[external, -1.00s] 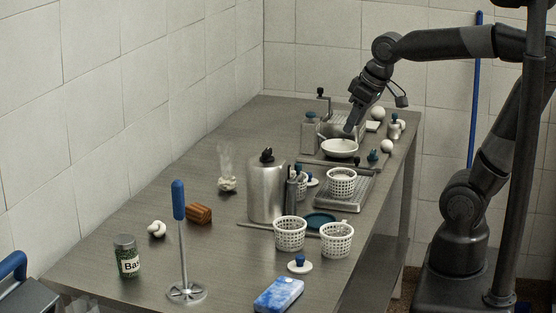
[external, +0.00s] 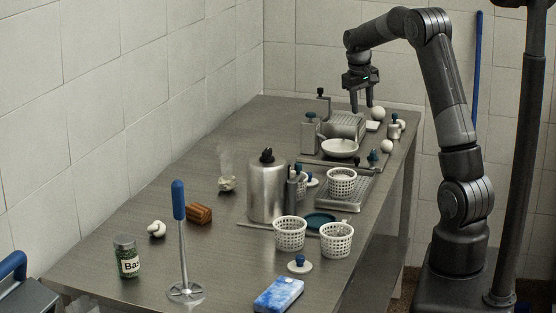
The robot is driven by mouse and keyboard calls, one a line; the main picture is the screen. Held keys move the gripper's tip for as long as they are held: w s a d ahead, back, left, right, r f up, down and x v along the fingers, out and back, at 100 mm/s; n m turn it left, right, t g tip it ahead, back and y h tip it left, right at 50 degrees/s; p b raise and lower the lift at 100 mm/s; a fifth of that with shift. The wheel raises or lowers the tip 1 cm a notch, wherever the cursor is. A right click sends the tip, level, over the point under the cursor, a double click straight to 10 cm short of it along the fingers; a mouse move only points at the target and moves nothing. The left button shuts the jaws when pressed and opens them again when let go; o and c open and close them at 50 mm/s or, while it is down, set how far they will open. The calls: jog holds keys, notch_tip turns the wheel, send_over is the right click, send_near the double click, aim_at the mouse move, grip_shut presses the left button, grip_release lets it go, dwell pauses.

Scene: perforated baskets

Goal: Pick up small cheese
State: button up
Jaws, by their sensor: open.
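My gripper (external: 361,104) hangs with its fingers pointing down above the far end of the steel table. Its fingers are apart with nothing between them. Below it and to the right are small white pieces: a round one at the back (external: 378,113), a flat block (external: 373,126) and a rounder one nearer the front (external: 386,146). I cannot tell for sure which of these is the small cheese. The gripper appears clear of all of them.
A white bowl (external: 340,148), a steel dispenser (external: 310,133) and a steel tray (external: 345,124) crowd the far end. Perforated white baskets (external: 290,234) and a large steel canister (external: 266,191) stand mid-table.

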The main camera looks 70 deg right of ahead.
jog(key=m+g, duration=0.1)
send_near(385, 141)
jog(key=x, duration=0.4)
jog(key=shift+s+d+f, duration=0.15)
jog(key=shift+s+f, duration=0.1)
jog(key=shift+s, duration=0.05)
jog(key=shift+w+d+x, duration=0.1)
jog(key=shift+w+x, duration=0.05)
jog(key=shift+x, duration=1.3)
jog(key=shift+w+d+x, duration=0.1)
jog(key=shift+w+x, duration=0.05)
jog(key=shift+x, duration=1.3)
jog(key=shift+c, duration=0.5)
jog(key=c, duration=0.5)
jog(key=shift+r, duration=0.15)
